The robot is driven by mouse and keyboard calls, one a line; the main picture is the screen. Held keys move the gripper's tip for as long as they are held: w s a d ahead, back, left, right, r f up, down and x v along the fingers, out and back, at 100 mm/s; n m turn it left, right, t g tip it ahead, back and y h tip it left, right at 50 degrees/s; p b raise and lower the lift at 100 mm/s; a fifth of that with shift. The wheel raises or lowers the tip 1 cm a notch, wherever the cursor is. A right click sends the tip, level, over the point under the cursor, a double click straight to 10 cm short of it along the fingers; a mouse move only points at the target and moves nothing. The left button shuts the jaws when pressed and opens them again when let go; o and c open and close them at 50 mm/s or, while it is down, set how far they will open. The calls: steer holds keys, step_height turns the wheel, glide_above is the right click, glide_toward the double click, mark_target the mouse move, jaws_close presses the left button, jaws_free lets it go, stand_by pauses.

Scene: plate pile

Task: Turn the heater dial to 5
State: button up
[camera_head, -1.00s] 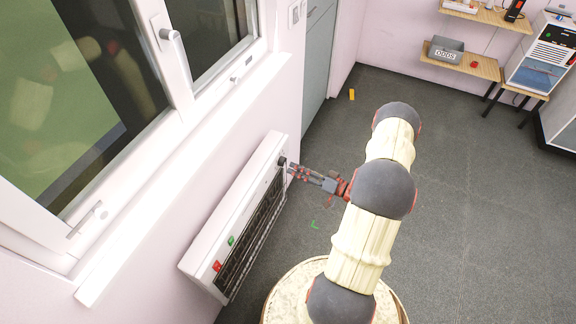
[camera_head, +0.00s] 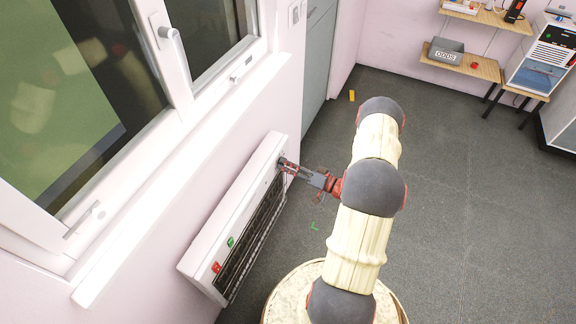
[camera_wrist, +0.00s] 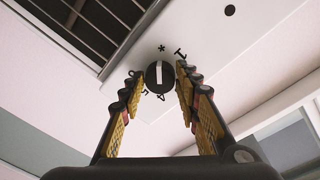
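The white heater (camera_head: 262,150) hangs on the wall below the window, with its dark grille facing the room. In the wrist view its dial (camera_wrist: 151,77) is a round black knob with a white bar that stands near upright in the picture. Symbols ring it, with a star above, a 1 at upper right and a 4 below. My gripper (camera_wrist: 159,72) has one finger on each side of the dial, with narrow gaps that still show. In the head view my gripper (camera_head: 284,164) is at the heater's far upper corner, and the dial is hidden there.
A red switch (camera_head: 216,267) and a green switch (camera_head: 231,241) sit at the heater's near end. The window sill (camera_head: 185,200) runs above the heater. The grey floor (camera_head: 440,200) to the right is clear. Wooden shelves (camera_head: 470,62) stand far off.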

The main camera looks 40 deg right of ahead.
steer(key=c, duration=0.6)
steer(key=shift+c, duration=0.3)
steer(key=shift+m, duration=0.5)
steer(key=n+y+p, duration=0.1)
steer(key=n, duration=0.9)
steer(key=n+y+p, duration=0.1)
steer(key=n, duration=0.9)
steer(key=n+y+p, duration=0.1)
steer(key=n+p, duration=0.1)
steer(key=n, duration=0.8)
steer(key=shift+d+f, duration=0.15)
steer(key=shift+d, duration=0.1)
stand_by(0.5)
stand_by(0.3)
